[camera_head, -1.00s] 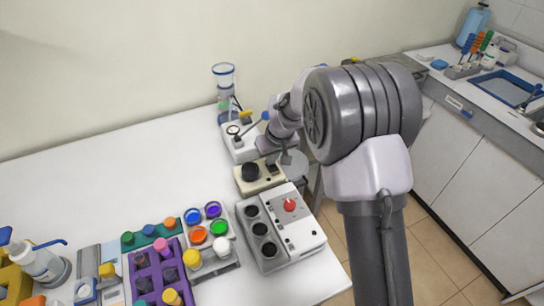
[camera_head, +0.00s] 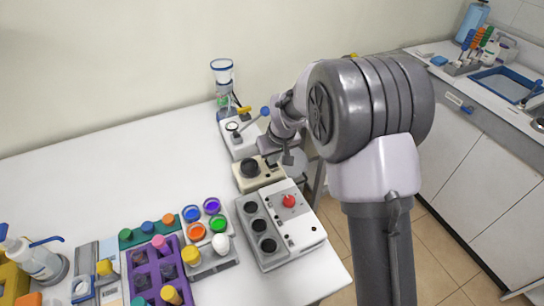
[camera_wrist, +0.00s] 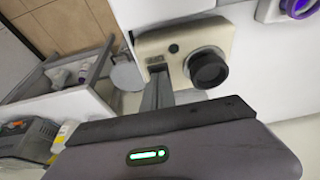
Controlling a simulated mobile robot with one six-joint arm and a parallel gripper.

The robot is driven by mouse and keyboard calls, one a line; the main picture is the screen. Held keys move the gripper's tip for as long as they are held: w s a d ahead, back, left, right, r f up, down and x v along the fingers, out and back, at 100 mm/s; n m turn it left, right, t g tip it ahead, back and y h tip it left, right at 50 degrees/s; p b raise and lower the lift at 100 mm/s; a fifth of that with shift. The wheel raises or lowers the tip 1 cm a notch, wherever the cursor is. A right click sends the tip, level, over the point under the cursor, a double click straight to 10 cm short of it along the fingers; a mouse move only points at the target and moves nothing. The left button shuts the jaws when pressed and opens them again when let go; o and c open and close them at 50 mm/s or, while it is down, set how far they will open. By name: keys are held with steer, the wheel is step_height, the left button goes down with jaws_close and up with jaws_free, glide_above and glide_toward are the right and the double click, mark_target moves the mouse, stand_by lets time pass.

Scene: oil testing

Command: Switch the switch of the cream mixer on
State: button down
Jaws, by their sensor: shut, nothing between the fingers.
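The cream mixer (camera_head: 262,177) is a small cream box on the white table, with a round black cup on top. In the wrist view the mixer (camera_wrist: 190,42) shows the black cup and a small black knob. A dark switch (camera_wrist: 155,64) seems to sit near its edge, partly behind my fingertips. My gripper (camera_wrist: 158,74) is shut and empty, its tip at the switch end of the mixer. I cannot tell whether it touches the switch or which way the switch is set. In the head view my gripper (camera_head: 288,159) is just right of the mixer.
A white device with a red knob (camera_head: 288,201) stands in front of the mixer. A white device with a blue-rimmed cylinder (camera_head: 222,75) is behind it. Colored cups (camera_head: 212,206) and a purple rack (camera_head: 155,270) are to the left.

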steer(key=shift+r+p, duration=0.4)
steer(key=p+v, duration=0.5)
steer(key=v, duration=0.8)
steer(key=shift+w+r, duration=0.1)
steer(key=shift+r, duration=0.05)
steer(key=b+x, duration=0.1)
steer(key=x, duration=0.3)
steer(key=b+x, duration=0.1)
steer(key=x, duration=0.3)
steer(key=w+b+x, duration=0.1)
steer(key=x, duration=0.4)
steer(key=shift+w+a+r+b, duration=0.1)
steer(key=shift+a+b, duration=0.15)
steer(key=shift+b, duration=0.15)
steer(key=shift+f, duration=0.5)
